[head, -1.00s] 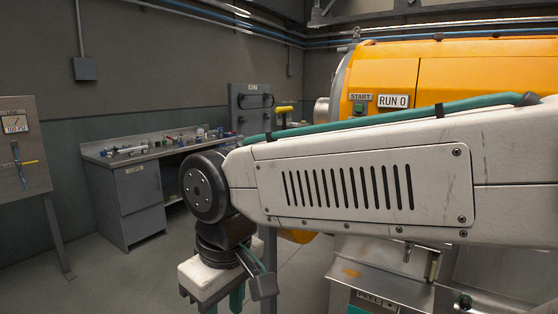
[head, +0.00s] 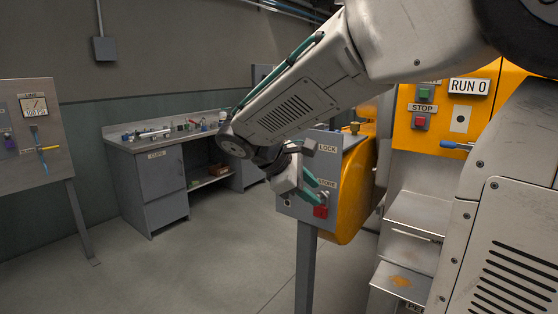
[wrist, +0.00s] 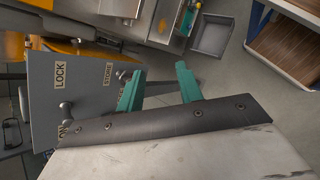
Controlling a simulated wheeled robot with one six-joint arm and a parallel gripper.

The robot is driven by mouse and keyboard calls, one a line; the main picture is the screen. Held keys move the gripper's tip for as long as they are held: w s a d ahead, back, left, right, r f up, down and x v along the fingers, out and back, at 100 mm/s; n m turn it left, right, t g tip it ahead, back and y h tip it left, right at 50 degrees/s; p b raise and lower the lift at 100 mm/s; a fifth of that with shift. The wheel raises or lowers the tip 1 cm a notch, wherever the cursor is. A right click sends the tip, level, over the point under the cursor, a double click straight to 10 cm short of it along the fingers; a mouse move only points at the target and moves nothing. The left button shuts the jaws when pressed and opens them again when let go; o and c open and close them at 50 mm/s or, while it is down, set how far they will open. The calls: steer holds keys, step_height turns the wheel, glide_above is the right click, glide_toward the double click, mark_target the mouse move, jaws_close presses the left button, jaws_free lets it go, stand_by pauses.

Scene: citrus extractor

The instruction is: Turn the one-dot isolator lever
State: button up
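My gripper (head: 312,188) is in front of the grey panel marked LOCK (head: 328,138) in the head view. In the wrist view its two teal fingers (wrist: 160,86) stand apart with nothing between them, to the right of the grey panel (wrist: 85,88). That panel shows LOCK and STORE labels, a dark knob (wrist: 66,108) and a second fitting (wrist: 122,74). On the left-hand board, a blue and yellow lever (head: 41,151) and a purple handle (head: 8,142) show below or beside a gauge. I cannot make out dot marks on any lever, so the one-dot isolator lever cannot be identified.
A red block (head: 320,211) is on the grey panel. The orange machine (head: 445,125) with START and STOP buttons stands right. A cluttered workbench (head: 150,175) is at the back. Floor is open between the left board and the grey panel.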

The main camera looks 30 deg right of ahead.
steer(key=w+d+f+n+t+h, duration=0.15)
steer(key=w+n+h, duration=0.35)
steer(key=w, duration=0.8)
steer(key=w+d+f+n+t+h, duration=0.1)
steer(key=w+n+t+h, duration=0.4)
steer(key=w, duration=0.8)
steer(key=d, duration=0.2)
steer(key=d+g+y, duration=0.1)
steer(key=d, duration=0.1)
steer(key=w+d+n+g, duration=0.1)
steer(key=d, duration=0.2)
steer(key=shift+g, duration=0.25)
steer(key=shift+a, duration=0.1)
steer(key=shift+c, duration=0.4)
jaws_close()
